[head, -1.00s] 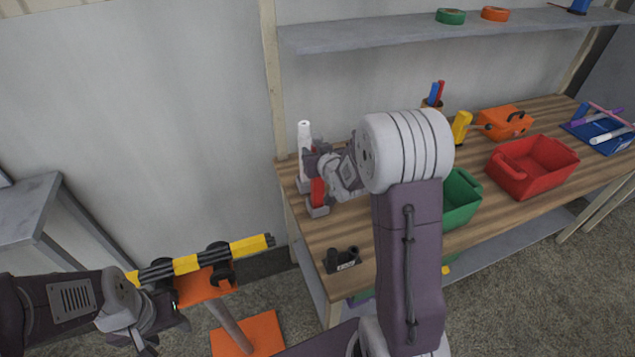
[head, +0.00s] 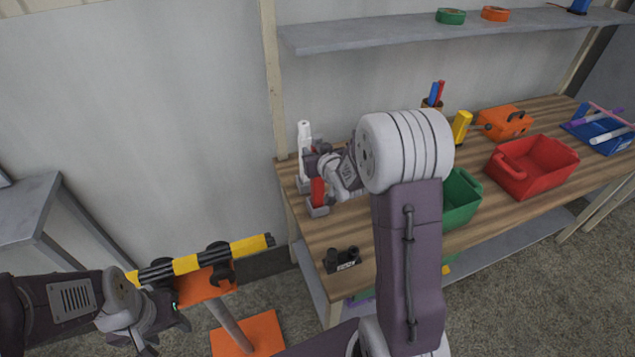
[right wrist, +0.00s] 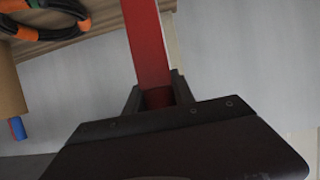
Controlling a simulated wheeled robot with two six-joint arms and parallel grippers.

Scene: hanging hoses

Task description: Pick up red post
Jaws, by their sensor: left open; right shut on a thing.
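The red post (head: 318,190) stands at the left end of the wooden workbench (head: 375,245), with its lower end at a grey holder (head: 318,210). My right gripper (head: 316,166) is at the post's upper part, partly hidden by my right arm. In the right wrist view the red post (right wrist: 147,45) runs up from between the fingers of my right gripper (right wrist: 156,92), which is shut on it. My left gripper (head: 168,335) is open and empty at the lower left, below a yellow-and-black striped bar (head: 185,265).
A white post (head: 304,145) stands just behind the red one. A black double holder (head: 342,260) sits at the bench's front left corner. A green bin (head: 460,200), a red bin (head: 540,165) and an orange case (head: 505,122) stand further right. A shelf (head: 400,35) hangs above.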

